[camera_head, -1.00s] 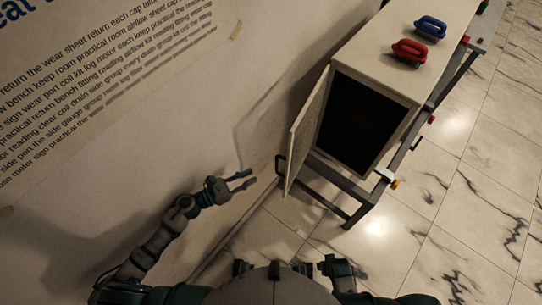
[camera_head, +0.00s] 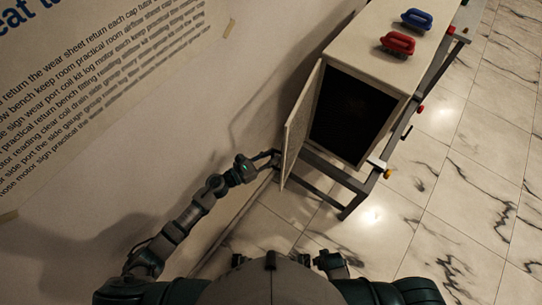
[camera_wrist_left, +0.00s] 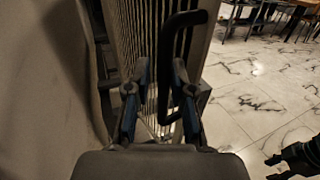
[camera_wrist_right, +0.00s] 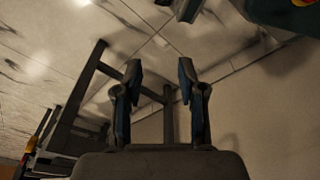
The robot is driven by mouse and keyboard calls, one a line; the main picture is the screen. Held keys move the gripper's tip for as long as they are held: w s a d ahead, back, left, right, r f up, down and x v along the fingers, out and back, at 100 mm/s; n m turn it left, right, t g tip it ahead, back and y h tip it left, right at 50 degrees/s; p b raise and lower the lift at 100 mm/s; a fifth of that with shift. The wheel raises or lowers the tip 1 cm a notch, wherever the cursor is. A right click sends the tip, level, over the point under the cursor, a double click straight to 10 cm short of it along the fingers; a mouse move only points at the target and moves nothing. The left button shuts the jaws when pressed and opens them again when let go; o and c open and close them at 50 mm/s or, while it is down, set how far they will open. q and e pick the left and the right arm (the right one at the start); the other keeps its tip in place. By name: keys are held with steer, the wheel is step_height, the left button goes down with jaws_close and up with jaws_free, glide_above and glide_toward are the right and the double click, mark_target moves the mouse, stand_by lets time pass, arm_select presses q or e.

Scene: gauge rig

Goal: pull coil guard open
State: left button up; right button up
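The coil guard (camera_head: 303,122) is a pale hinged panel standing partly open at the left side of a dark cabinet opening (camera_head: 352,118). In the left wrist view its slatted face (camera_wrist_left: 146,30) is ahead, with a black bar handle (camera_wrist_left: 190,20) on it. My left gripper (camera_head: 268,160) is at the guard's outer edge by the handle; its fingers (camera_wrist_left: 158,90) are apart. The handle's lower end shows between the fingers, close to the right finger; contact cannot be told. My right gripper (camera_wrist_right: 160,75) is open and empty, pointing at the floor and wall.
A wall with a printed sheet (camera_head: 100,80) runs along the left. Marble floor (camera_head: 450,190) is clear at right.

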arm_select(q)
jaws_close()
steer(key=shift+s+d+r, duration=0.1)
steer(key=shift+d, duration=0.2)
steer(key=w+a, duration=0.1)
steer(key=w+a+b, duration=0.1)
steer(key=a, duration=0.1)
steer(key=shift+w+b, duration=0.1)
steer(key=shift+b, duration=0.2)
arm_select(e)
steer(key=r, duration=0.1)
steer(key=w+r, duration=0.1)
steer(key=r, duration=0.2)
steer(key=shift+w+r, duration=0.1)
steer(key=shift+w, duration=0.2)
arm_select(q)
steer(key=shift+r, duration=0.1)
jaws_free()
steer(key=shift+d, duration=0.35)
arm_select(e)
steer(key=shift+d, duration=0.25)
